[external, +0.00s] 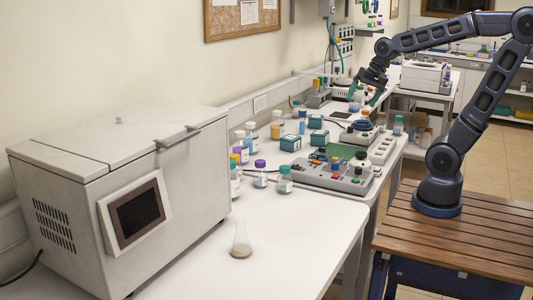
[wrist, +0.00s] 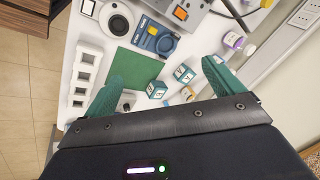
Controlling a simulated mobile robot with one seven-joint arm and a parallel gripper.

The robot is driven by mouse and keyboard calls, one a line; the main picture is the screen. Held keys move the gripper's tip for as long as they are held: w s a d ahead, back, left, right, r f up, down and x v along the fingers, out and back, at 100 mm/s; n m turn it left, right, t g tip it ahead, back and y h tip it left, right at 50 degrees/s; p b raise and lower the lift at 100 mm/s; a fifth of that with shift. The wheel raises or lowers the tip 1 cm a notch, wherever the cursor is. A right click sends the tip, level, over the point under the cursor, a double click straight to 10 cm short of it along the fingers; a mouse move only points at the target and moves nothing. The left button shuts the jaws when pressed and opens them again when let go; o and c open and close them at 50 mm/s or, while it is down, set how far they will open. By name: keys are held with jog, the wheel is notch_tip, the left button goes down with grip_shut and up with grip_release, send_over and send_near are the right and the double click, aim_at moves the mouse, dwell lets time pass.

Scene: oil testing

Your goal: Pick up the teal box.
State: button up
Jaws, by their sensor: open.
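Several small teal boxes with white labels stand on the white bench. In the external view there is a teal box at the left (external: 290,142), a second teal box (external: 319,137) and a third teal box farther back (external: 315,121). The wrist view shows a teal box near the middle (wrist: 157,89), another teal box (wrist: 184,73) and a partly hidden one (wrist: 188,93) near my gripper's edge. My gripper (external: 363,97) is open and empty above the far part of the bench. Its teal fingers (wrist: 162,70) spread on either side of the boxes in the wrist view, apart from them.
A green mat (wrist: 135,73), a white slotted block (wrist: 85,72) and a blue scale-like device (wrist: 156,40) lie near the boxes. In the external view, bottles (external: 278,125), a grey control panel (external: 325,176) and a flask (external: 241,240) stand on the bench. The front bench is mostly clear.

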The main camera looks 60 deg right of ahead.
jog(key=w+d+f+m, duration=0.2)
jog(key=w+d+m, duration=0.2)
jog(key=w+m, duration=0.25)
jog(key=m, duration=2)
send_near(321, 132)
jog(key=shift+w+a+f+h, duration=0.4)
jog(key=shift+w+a+f, duration=0.15)
jog(key=shift+w, duration=0.1)
jog(key=shift+w+d+f, duration=0.1)
jog(key=shift+w+f, duration=0.05)
jog(key=shift+f, duration=0.2)
jog(key=x, duration=0.9)
jog(key=shift+s+f, duration=0.1)
jog(key=shift+s, duration=0.25)
jog(key=shift+w+f, duration=0.25)
jog(key=shift+f, duration=0.3)
